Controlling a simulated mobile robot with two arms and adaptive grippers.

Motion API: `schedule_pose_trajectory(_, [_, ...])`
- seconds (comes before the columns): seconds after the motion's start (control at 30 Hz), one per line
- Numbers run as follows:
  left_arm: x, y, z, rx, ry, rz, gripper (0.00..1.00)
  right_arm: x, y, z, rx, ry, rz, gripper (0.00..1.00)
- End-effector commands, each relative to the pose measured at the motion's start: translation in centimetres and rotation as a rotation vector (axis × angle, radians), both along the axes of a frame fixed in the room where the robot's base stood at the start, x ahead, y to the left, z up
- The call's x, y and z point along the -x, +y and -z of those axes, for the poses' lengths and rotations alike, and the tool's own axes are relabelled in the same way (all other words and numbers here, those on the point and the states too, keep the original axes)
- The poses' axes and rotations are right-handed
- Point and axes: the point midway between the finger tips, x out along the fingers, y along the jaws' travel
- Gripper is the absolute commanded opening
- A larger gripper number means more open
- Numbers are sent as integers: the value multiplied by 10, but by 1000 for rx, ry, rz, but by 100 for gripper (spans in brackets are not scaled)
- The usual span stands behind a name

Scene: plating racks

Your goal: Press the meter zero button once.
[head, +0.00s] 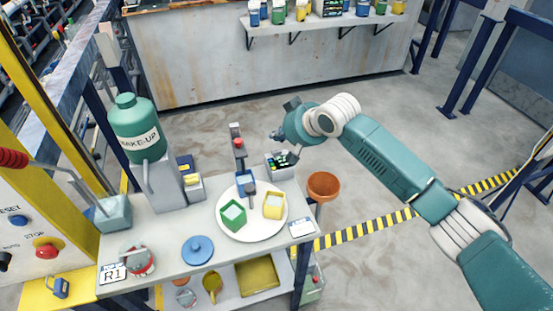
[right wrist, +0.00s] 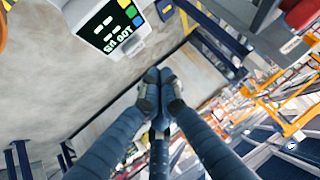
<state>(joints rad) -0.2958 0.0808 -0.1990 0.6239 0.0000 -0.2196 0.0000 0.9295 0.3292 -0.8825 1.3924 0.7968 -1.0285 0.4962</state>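The meter (head: 279,170) is a small pale box with a dark display and coloured keys, at the back right of the bench. In the right wrist view the meter (right wrist: 97,40) shows large at the upper left, with green, yellow and blue keys along one edge; I cannot read which key is zero. My left gripper is out of view.
A white plate (head: 247,233) with green, yellow and blue containers lies before the meter. A post with a red knob (head: 239,145) stands left of it. A green MAKE-UP bottle (head: 134,128) stands left. Floor beyond is clear.

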Motion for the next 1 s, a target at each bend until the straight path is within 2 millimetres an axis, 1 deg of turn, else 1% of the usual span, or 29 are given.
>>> schedule_pose_trajectory(0.03, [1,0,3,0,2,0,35,0,0,10,0,4,1,0])
schedule_pose_trajectory(0.1, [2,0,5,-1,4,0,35,0,0,16,1,2,1,0])
schedule_pose_trajectory(0.23, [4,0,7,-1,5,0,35,0,0,23,1,2,1,0])
schedule_pose_trajectory(1.0, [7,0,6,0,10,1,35,0,0,23,1,2,1,0])
